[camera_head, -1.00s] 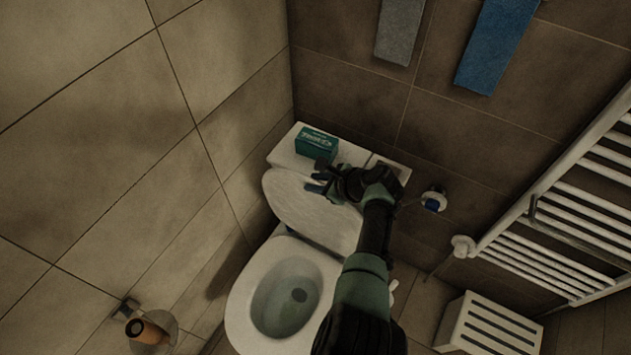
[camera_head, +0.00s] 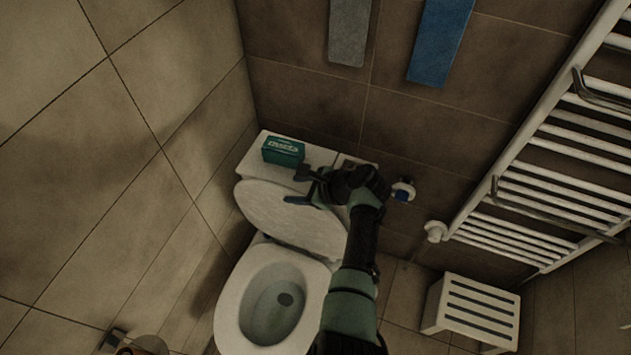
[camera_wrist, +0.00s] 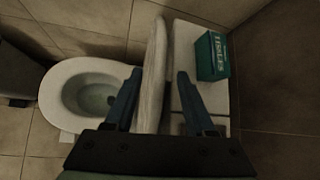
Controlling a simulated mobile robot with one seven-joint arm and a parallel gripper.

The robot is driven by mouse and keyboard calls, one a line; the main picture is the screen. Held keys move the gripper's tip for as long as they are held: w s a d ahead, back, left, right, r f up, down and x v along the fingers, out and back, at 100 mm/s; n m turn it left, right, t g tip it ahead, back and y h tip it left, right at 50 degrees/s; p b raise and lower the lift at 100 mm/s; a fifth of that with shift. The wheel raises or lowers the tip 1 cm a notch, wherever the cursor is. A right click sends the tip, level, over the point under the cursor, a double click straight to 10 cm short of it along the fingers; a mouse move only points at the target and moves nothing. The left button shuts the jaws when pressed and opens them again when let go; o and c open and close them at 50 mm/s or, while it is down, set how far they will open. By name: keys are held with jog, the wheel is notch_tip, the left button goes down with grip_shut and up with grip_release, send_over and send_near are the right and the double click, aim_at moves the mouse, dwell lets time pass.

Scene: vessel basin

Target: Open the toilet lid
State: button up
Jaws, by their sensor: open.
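The toilet lid (camera_head: 272,212) stands raised, leaning back close to the cistern (camera_head: 262,151). The toilet bowl (camera_head: 232,306) is uncovered, and its inside shows. My gripper (camera_head: 302,187) is at the lid's upper right part, in front of the cistern. In the wrist view the lid (camera_wrist: 153,75) shows edge-on between the two open fingers of my gripper (camera_wrist: 157,92), with the bowl (camera_wrist: 62,95) on one side and the cistern (camera_wrist: 203,98) on the other. A gap shows between the lid and the right finger; contact with the left finger cannot be told.
A green tissue box (camera_head: 284,151) stands on the cistern, near my gripper; it also shows in the wrist view (camera_wrist: 212,56). A white towel radiator (camera_head: 520,180) and a slatted white stool (camera_head: 474,308) stand to the right. A tiled wall closes the left side.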

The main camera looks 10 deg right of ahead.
jog(key=v, duration=0.8)
jog(key=shift+p, duration=0.3)
